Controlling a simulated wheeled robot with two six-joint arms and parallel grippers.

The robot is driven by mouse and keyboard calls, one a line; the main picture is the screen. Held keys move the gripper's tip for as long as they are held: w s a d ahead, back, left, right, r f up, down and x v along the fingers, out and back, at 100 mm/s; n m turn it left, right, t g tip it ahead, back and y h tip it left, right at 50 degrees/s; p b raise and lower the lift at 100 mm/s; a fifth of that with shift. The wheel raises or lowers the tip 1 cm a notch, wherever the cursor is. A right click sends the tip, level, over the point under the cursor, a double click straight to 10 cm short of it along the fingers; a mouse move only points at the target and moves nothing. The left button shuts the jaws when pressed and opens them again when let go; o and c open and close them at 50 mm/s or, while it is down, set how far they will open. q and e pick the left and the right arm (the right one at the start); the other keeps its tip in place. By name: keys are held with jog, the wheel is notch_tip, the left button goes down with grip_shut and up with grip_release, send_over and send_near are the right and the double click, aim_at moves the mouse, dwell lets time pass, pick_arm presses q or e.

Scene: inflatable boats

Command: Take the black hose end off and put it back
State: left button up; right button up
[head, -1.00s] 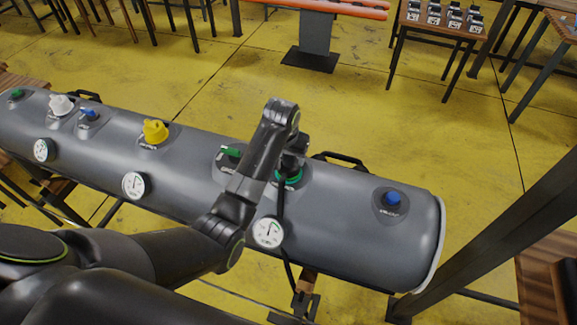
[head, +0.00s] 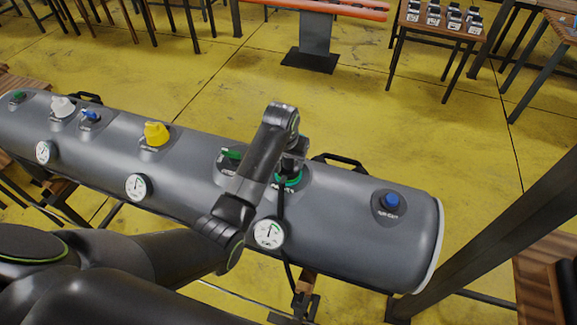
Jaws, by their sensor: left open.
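A long grey inflatable tube (head: 350,215) lies across the view with several coloured valves along its top. The black hose (head: 283,255) hangs down the near side of the tube. Its upper end is at a green-ringed valve (head: 290,182), mostly hidden behind my left arm. My left gripper (head: 291,167) is open and points down right over that green valve and the hose end. I cannot tell whether its fingers touch the hose end. My right gripper is not in view.
Another green valve (head: 231,155) sits just left of my gripper, a yellow valve (head: 156,134) further left, and a blue valve (head: 392,201) at the right end. A white gauge (head: 269,233) is on the near side. A black handle (head: 340,160) is behind.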

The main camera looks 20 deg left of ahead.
pick_arm(q)
jog(key=shift+s+f, duration=0.2)
jog(key=c, duration=1.1)
jog(key=shift+r+n+p, duration=0.25)
jog(key=shift+n+p, duration=0.55)
jog(key=shift+f+n+y, duration=0.25)
jog(key=shift+n+y, duration=0.15)
jog(key=shift+n, duration=0.9)
jog(key=n+y, duration=0.1)
jog(key=n, duration=0.1)
jog(key=shift+d+n+g, duration=0.1)
jog(key=shift+n+g, duration=0.2)
jog(key=shift+n, duration=0.1)
jog(key=shift+n+b, duration=0.3)
jog(key=shift+n, duration=0.3)
jog(key=n+g, duration=0.1)
jog(key=n, duration=0.3)
jog(key=shift+y, duration=0.4)
